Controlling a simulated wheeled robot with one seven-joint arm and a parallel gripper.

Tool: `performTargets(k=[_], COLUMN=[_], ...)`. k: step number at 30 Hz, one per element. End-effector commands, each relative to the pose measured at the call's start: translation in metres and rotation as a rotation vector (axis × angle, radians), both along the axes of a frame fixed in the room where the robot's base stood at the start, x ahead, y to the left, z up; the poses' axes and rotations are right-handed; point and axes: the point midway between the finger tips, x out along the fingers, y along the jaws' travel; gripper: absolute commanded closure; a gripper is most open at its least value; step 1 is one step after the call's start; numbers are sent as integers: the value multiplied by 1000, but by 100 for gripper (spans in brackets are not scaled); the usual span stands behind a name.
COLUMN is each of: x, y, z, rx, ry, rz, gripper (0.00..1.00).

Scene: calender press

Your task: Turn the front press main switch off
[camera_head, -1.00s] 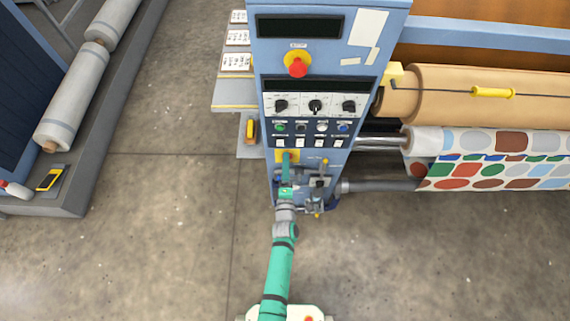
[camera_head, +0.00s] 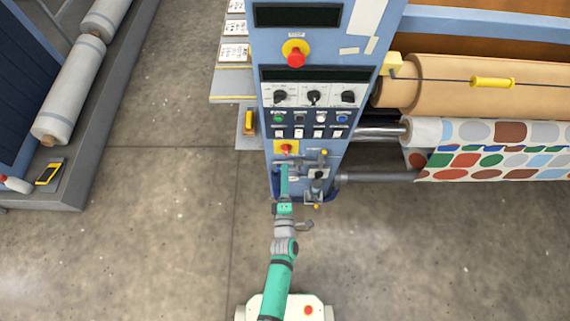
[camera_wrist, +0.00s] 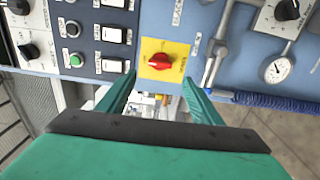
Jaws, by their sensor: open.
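The main switch is a red knob (camera_head: 286,148) on a yellow square plate, low on the front of the blue press panel (camera_head: 312,172). In the wrist view the red knob (camera_wrist: 160,61) lies with its long handle running across the picture, roughly level. My gripper (camera_head: 284,168) is just below the switch in the head view. It is open and empty. In the wrist view the two green fingertips (camera_wrist: 158,76) stand left and right of the knob's lower side, apart from each other. I cannot tell how far they are from the plate.
A red emergency button (camera_head: 295,56) sits higher on the panel, above three black dials (camera_head: 313,97) and rows of small buttons. A pressure gauge (camera_wrist: 278,69) and pipes are right of the switch. Rolls of material (camera_head: 470,90) lie to the right.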

Motion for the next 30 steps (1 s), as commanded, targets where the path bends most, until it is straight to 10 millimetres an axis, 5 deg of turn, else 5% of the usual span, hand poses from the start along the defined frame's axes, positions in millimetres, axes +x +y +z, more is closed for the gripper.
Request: performTargets(k=[7,30], x=[-24,-39], y=[0,4], z=[0,3], rx=[0,51], ry=[0,5], rz=[0,-4], gripper=[41,41])
